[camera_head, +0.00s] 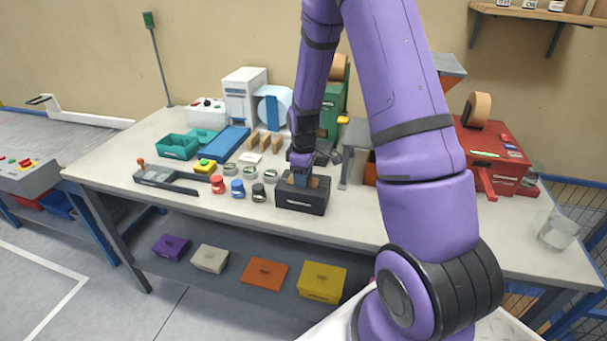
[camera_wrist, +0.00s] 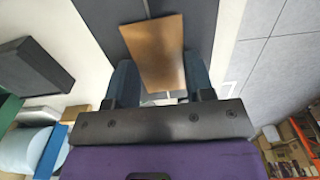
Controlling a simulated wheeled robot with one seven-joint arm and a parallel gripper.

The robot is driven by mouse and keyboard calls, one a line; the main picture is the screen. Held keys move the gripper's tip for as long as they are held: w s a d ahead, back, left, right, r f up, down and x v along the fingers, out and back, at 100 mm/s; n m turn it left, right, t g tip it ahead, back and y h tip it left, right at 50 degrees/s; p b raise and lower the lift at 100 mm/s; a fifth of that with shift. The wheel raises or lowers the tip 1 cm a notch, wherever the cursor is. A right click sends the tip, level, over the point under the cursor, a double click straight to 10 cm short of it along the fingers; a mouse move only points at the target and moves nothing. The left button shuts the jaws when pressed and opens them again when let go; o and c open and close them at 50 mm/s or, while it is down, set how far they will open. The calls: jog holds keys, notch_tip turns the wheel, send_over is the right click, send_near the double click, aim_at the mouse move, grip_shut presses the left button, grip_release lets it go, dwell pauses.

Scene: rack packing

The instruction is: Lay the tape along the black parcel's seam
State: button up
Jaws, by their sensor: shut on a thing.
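The black parcel (camera_head: 300,203) stands on the bench near its front edge. Its dark top also shows in the wrist view (camera_wrist: 206,22), with a thin light seam line (camera_wrist: 147,8) at the upper edge. My gripper (camera_head: 301,180) is right over the parcel, pointing down. In the wrist view my gripper (camera_wrist: 162,82) is shut on a brown strip of tape (camera_wrist: 160,45), held between its two blue-grey fingers. The tape lies over the parcel's top and hides part of the seam. I cannot tell whether the tape touches the parcel.
Red (camera_head: 217,185), blue (camera_head: 237,188) and black (camera_head: 258,192) jars stand left of the parcel. A grey post (camera_head: 346,168) is close on its right. A red machine (camera_head: 490,155) and a glass (camera_head: 558,232) stand farther right. Bare bench lies in front of the jars.

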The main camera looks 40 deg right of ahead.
jog(key=o, duration=1)
jog(key=shift+c, duration=0.2)
jog(key=s+a+r+m+t, duration=0.1)
jog(key=s+a+r, duration=0.1)
jog(key=r, duration=0.9)
jog(key=s+a+r+m+t, duration=0.1)
jog(key=s+a+r, duration=0.2)
jog(key=r, duration=0.7)
jog(key=s+a+r+m+t, duration=0.1)
jog(key=s+a+r+m, duration=0.1)
jog(key=s+r, duration=0.2)
jog(key=s+a+r+m+t, duration=0.1)
jog(key=s+a+r, duration=0.2)
jog(key=s, duration=0.7)
jog(key=s+a+r+m+t, duration=0.1)
jog(key=s+a+r+m, duration=0.1)
jog(key=s+r, duration=0.3)
jog(key=s+a, duration=0.1)
jog(key=s, duration=0.1)
jog(key=shift+s+r+m, duration=0.2)
jog(key=shift+s+m, duration=0.1)
